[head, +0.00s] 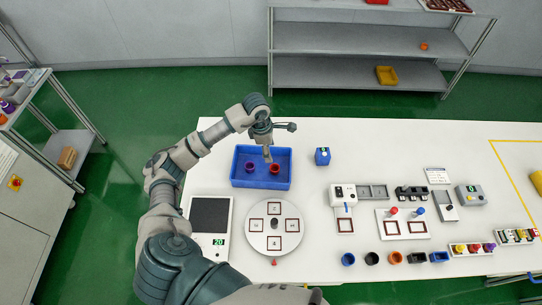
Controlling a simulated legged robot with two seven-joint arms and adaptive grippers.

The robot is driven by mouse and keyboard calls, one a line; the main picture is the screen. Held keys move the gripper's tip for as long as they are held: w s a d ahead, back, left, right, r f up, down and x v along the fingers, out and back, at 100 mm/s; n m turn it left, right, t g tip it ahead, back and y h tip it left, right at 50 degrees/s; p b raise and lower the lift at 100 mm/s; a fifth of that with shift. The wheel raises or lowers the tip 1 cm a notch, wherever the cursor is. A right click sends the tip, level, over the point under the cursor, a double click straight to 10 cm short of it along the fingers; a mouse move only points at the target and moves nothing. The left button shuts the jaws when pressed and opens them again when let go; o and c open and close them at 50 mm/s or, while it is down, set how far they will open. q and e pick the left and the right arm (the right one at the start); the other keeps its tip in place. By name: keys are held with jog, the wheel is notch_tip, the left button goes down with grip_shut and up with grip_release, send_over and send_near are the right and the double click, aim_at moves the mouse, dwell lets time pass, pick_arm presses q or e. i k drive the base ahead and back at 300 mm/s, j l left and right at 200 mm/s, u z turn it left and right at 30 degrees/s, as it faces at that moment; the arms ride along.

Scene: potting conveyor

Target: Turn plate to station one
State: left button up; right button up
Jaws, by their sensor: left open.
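The round plate (258,241) is a pale turntable lying flat on the white table. It carries several red-framed squares with small dark marks, too small to read surely, around a dark central knob (274,222). A small red marker (274,262) sits at its front edge. My left gripper (278,143) is open and hangs over the back of the blue tray (240,182), behind the plate and apart from it. Nothing shows between its fingers. My right gripper is not in view.
The blue tray holds a purple pot (250,167) and a red pot (275,169). A dark pad with a display reading 20 (209,215) stands left of the plate. Several small cups line the front edge.

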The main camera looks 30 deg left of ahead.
aim_at(273, 227)
jog(key=k, duration=2)
